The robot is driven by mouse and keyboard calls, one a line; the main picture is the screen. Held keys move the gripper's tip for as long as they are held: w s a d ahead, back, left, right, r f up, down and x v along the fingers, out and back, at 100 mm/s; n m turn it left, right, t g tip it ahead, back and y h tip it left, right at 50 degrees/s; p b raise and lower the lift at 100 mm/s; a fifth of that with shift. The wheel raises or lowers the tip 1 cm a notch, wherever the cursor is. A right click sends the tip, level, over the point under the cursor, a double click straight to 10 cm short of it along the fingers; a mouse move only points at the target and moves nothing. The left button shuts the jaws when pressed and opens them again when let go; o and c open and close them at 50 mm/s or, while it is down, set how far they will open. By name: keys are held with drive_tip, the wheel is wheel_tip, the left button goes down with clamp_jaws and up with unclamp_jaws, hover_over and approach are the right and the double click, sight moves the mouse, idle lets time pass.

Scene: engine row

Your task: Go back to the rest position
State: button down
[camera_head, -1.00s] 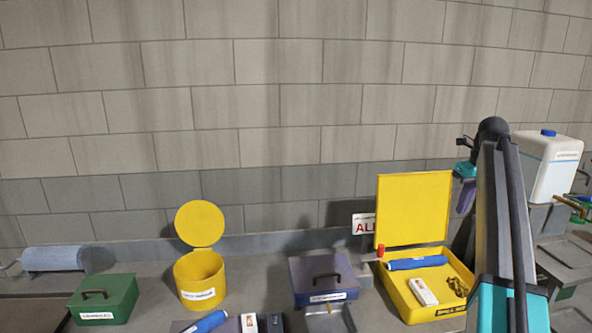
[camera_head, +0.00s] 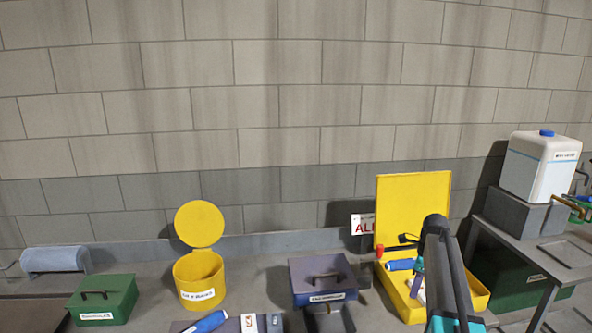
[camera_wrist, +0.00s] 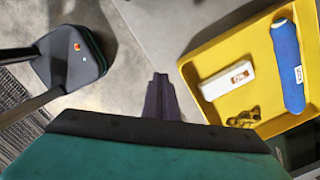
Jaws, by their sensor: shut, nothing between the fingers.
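My gripper (camera_wrist: 160,88) is shut and empty in the wrist view, its dark fingers together above a grey surface. It is to the left of an open yellow case (camera_wrist: 188,72) and apart from it. In the case lie a blue roll (camera_wrist: 288,66), a white labelled packet (camera_wrist: 227,80) and a small brownish tangled item (camera_wrist: 243,117). In the head view my arm stands in front of the yellow case (camera_head: 400,305) and hides part of its contents.
A green box (camera_head: 103,300), an open yellow tub (camera_head: 198,283) and a dark blue box (camera_head: 322,279) stand along the bench to the left. A white canister (camera_head: 540,168) stands on a raised stand at the right. A block wall closes off the back; the space above the bench is free.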

drive_tip(key=s+a+f+n+g, duration=0.1)
drive_tip(key=s+a+f+n, duration=0.4)
drive_tip(key=f, duration=0.4)
drive_tip(key=s+a+f+n+g, duration=0.1)
drive_tip(key=s+a+f+n, duration=0.1)
drive_tip(key=s+a+f, duration=0.4)
drive_tip(key=s+a+f+n+g, duration=0.1)
drive_tip(key=s+a+f+n, duration=0.25)
drive_tip(key=s+f, duration=0.55)
drive_tip(key=s+a+f+n+g, duration=0.1)
drive_tip(key=s+a+f+n, duration=0.3)
drive_tip(key=s, duration=0.5)
drive_tip(key=s+a+f+n+g+h, duration=0.1)
drive_tip(key=s+f+n, duration=0.45)
drive_tip(key=s, duration=0.35)
drive_tip(key=s+a+f+n+g, duration=0.1)
drive_tip(key=s+a+f+n, duration=0.25)
drive_tip(key=s+f, duration=0.4)
wheel_tip(320, 180, down, 12)
drive_tip(key=s+d+b, duration=0.1)
drive_tip(key=s+b, duration=0.1)
drive_tip(key=b, duration=1.1)
drive_tip(key=shift+n+b, duration=0.3)
drive_tip(key=shift+n, duration=0.15)
